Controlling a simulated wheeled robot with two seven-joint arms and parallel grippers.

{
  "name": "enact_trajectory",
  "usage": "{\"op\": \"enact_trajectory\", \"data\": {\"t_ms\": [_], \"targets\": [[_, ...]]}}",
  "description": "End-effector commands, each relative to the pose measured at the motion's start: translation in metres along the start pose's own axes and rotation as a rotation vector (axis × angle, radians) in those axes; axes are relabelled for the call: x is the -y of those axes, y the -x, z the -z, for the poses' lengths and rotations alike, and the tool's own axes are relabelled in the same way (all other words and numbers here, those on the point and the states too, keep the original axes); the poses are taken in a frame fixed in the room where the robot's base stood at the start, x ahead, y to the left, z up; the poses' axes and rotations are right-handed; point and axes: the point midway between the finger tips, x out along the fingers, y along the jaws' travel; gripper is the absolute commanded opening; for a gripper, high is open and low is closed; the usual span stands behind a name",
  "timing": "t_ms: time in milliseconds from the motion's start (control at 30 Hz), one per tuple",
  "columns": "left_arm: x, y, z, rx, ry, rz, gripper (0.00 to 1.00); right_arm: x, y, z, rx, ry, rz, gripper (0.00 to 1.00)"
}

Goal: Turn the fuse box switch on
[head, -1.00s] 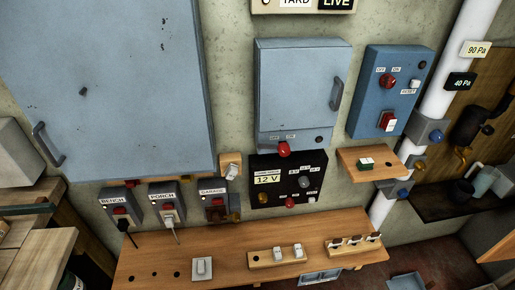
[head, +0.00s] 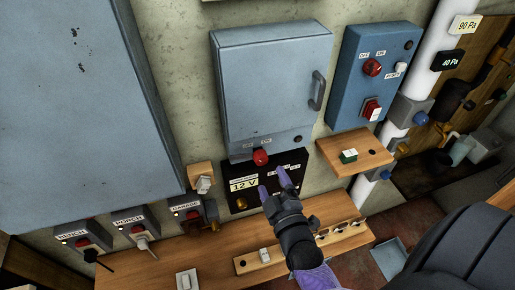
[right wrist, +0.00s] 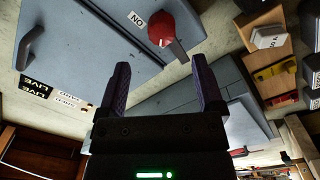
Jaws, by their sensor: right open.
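The grey-blue fuse box (head: 268,85) hangs on the wall with its door shut and a handle at its right side. A red switch (head: 261,158) sits at its lower edge, under small OFF and ON labels. My right gripper (head: 273,184) is open and empty, just below and slightly right of the red switch, in front of the black 12 V panel. In the right wrist view, the red switch (right wrist: 161,28) shows ahead of the spread fingers (right wrist: 160,84), beside an ON label, with a gap between them. My left gripper is not in view.
A smaller blue box (head: 371,75) with red switches hangs to the right. A wooden shelf (head: 372,160) with a green switch juts out below it. Labelled switch boxes (head: 135,228) are at lower left. A wooden bench (head: 150,275) runs below.

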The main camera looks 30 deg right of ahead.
Motion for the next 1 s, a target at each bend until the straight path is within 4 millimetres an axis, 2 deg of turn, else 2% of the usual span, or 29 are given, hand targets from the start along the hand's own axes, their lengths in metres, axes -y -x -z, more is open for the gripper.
{"op": "enact_trajectory", "data": {"t_ms": [100, 300, 500, 700, 733, 767, 1000], "targets": [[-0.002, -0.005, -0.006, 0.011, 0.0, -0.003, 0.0, 0.001, -0.032, 0.0, -0.003, -0.002, -0.001, 0.86], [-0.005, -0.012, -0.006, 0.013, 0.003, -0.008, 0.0, 0.003, -0.07, -0.001, -0.001, -0.003, 0.002, 0.86], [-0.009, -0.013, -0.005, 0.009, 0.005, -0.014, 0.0, 0.003, -0.083, -0.001, 0.001, -0.003, 0.006, 0.86], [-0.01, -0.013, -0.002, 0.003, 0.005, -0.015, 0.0, 0.002, -0.083, 0.0, 0.001, -0.003, 0.006, 0.86], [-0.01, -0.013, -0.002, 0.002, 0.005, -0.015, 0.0, 0.002, -0.083, 0.0, 0.001, -0.003, 0.006, 0.83], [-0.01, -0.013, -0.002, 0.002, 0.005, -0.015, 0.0, 0.002, -0.083, 0.0, 0.001, -0.004, 0.006, 0.77], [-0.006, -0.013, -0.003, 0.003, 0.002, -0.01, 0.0, 0.002, -0.083, 0.0, 0.001, -0.004, 0.007, 0.26]]}}
